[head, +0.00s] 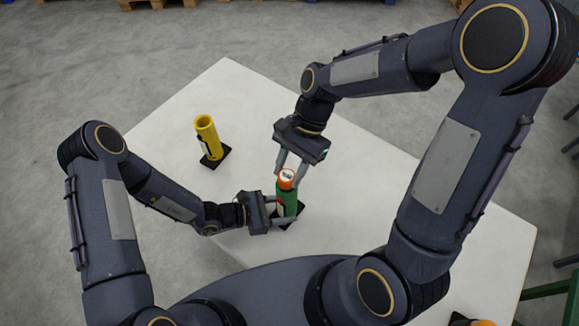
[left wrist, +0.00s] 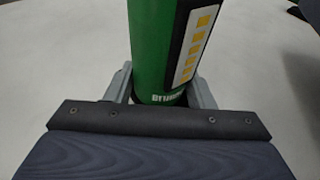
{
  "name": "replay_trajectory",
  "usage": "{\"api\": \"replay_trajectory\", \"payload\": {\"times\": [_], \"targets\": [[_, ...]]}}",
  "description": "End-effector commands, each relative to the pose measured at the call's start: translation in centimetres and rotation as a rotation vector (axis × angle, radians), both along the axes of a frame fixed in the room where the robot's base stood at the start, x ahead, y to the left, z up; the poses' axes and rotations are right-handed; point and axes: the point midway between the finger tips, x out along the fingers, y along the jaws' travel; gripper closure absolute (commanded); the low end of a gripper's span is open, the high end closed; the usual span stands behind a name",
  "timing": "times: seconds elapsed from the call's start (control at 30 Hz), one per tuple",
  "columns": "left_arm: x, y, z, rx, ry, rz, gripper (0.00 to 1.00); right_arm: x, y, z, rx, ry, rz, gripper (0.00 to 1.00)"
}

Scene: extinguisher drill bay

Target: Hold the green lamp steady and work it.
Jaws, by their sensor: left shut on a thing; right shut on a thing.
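The green lamp (head: 287,198) stands upright on a small black base (head: 294,219) on the white table. It has an orange top with a round white face (head: 287,175). My left gripper (head: 281,211) is shut on the lamp's green body from the left, low down. In the left wrist view the green body (left wrist: 150,50) stands between the two grey fingers (left wrist: 160,88), with a black and yellow label on its right side. My right gripper (head: 290,174) comes from above and is shut on the lamp's orange top.
A yellow cylinder (head: 207,136) stands on a black base (head: 214,159) at the table's back left. The white table (head: 235,90) is bare around it. An orange item (head: 482,322) shows partly at the bottom right. Green metal frames stand at the right edge.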

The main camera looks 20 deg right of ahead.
Motion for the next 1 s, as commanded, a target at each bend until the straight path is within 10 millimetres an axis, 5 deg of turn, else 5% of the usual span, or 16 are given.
{"api": "replay_trajectory", "payload": {"times": [0.67,0.7,0.87,1.0], "targets": [[0.0,0.0,0.0,0.0,0.001,0.0,0.64,0.0,0.0,-1.3,0.001,0.001,0.0,1.0],[0.0,0.0,0.0,0.0,0.001,0.0,0.64,0.0,0.0,-1.3,0.0,0.0,0.0,0.58],[0.0,0.0,0.0,0.0,0.001,0.0,0.64,0.0,0.0,-1.3,0.001,-0.001,-0.001,0.38],[0.0,0.0,0.0,0.0,0.001,0.0,0.64,0.0,0.0,-1.3,0.001,-0.001,0.0,0.38]]}}
